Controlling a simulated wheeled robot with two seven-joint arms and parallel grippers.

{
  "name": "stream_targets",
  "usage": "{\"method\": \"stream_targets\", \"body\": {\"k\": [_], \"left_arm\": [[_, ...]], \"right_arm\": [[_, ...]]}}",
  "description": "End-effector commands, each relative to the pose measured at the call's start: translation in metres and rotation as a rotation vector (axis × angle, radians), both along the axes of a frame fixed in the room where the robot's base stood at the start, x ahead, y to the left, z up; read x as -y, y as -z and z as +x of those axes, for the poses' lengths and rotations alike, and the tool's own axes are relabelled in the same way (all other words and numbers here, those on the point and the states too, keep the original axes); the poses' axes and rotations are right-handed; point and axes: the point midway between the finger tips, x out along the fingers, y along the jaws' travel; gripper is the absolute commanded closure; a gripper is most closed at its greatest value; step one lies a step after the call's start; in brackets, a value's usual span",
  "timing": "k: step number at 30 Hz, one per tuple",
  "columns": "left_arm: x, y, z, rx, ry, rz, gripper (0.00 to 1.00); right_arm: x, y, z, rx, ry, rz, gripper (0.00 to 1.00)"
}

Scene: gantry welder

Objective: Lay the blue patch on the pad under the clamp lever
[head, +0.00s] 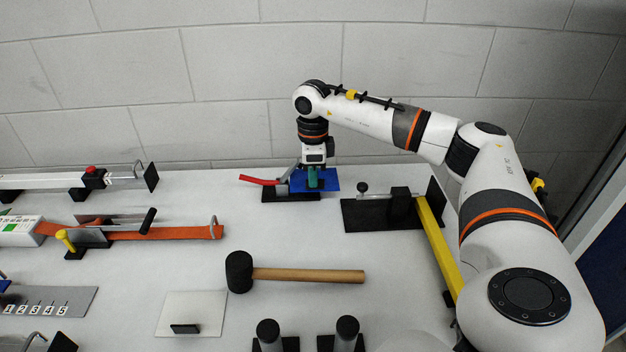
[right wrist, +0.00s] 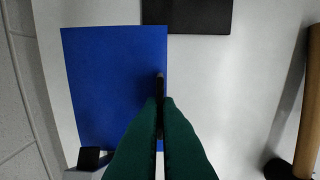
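The blue patch (head: 331,184) is at the back middle of the table, beside and partly over the black base (head: 280,196) of the clamp. The clamp's red lever (head: 257,180) points left. My right gripper (head: 315,184) comes down from above. In the right wrist view its green fingers (right wrist: 161,105) are close together on a small dark tab by one edge of the patch (right wrist: 105,75). A black clamp part (right wrist: 90,157) shows near a corner of the patch. The pad cannot be made out; the patch and gripper hide that area. My left gripper is not in view.
A black fixture (head: 375,214) with a yellow bar (head: 440,246) stands right of the patch. A mallet (head: 305,275) lies in front. An orange strap (head: 165,233) and other fixtures are at the left. The wall (head: 230,130) is close behind.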

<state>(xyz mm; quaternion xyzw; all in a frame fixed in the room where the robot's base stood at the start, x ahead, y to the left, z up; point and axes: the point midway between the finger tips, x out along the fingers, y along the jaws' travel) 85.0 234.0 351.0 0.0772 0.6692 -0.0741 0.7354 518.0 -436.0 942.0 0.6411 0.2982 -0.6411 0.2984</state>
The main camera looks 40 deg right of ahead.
Motion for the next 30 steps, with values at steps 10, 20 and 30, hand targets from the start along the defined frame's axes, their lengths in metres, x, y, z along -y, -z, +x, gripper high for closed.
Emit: {"method": "stream_targets", "body": {"k": [10, 20, 30], "left_arm": [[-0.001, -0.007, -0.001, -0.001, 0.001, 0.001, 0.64], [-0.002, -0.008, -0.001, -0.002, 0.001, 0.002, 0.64], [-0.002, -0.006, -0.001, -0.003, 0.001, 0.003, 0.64]], "right_arm": [[0.009, 0.022, 0.009, -0.004, 0.000, 0.000, 1.00], [0.008, 0.036, 0.009, 0.000, 0.001, 0.000, 1.00], [0.008, 0.039, 0.009, -0.001, 0.001, 0.001, 0.75]]}}
